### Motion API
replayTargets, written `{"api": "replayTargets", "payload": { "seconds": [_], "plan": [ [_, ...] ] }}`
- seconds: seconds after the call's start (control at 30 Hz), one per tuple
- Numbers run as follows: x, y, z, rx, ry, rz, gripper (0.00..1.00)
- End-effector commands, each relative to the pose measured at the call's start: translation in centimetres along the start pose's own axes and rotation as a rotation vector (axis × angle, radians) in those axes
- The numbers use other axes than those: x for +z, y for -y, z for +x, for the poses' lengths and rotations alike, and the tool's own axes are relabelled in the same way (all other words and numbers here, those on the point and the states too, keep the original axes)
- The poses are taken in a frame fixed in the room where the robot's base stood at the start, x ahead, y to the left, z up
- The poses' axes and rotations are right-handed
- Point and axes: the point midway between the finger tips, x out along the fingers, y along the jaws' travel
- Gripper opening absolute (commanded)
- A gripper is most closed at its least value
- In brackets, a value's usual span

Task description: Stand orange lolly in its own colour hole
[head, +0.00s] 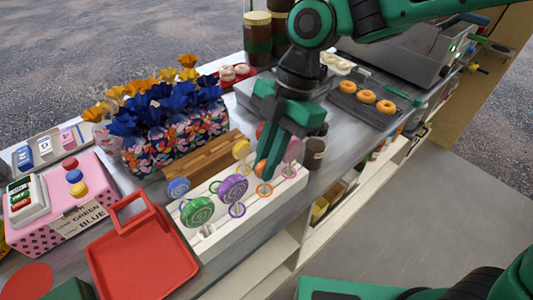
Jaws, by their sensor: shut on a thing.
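The orange lolly (259,169) shows as a small orange patch beside my green fingers, which hide most of it. My gripper (265,172) points down and is shut on it, over the long white stand (212,240). An orange ring (265,189) marks a spot on the stand just below the fingertips. The lolly's stick is hidden, and I cannot tell whether it is in a hole. A green lolly (197,211), a purple lolly (233,188), a blue lolly (178,187), a yellow lolly (241,149) and a pink lolly (293,149) are around the stand.
A wooden rack (205,158) and patterned pots of paper flowers (172,140) stand behind. A red tray (143,258) lies left of the stand. A doughnut tray (366,105) is farther back right.

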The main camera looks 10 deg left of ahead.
Motion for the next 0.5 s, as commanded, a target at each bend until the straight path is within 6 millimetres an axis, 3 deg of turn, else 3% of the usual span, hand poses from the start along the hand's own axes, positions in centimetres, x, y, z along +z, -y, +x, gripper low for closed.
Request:
{"api": "replayTargets", "payload": {
  "seconds": [0.23, 0.27, 0.33, 0.5],
  "plan": [
    [0.05, 0.00, 0.17, 0.000, 0.000, 0.000, 0.00],
    [0.04, 0.00, 0.16, 0.000, 0.000, 0.000, 0.14],
    [0.04, 0.00, 0.16, 0.000, 0.000, 0.000, 0.31],
    [0.04, 0.00, 0.16, 0.000, 0.000, 0.000, 0.34]
  ]
}}
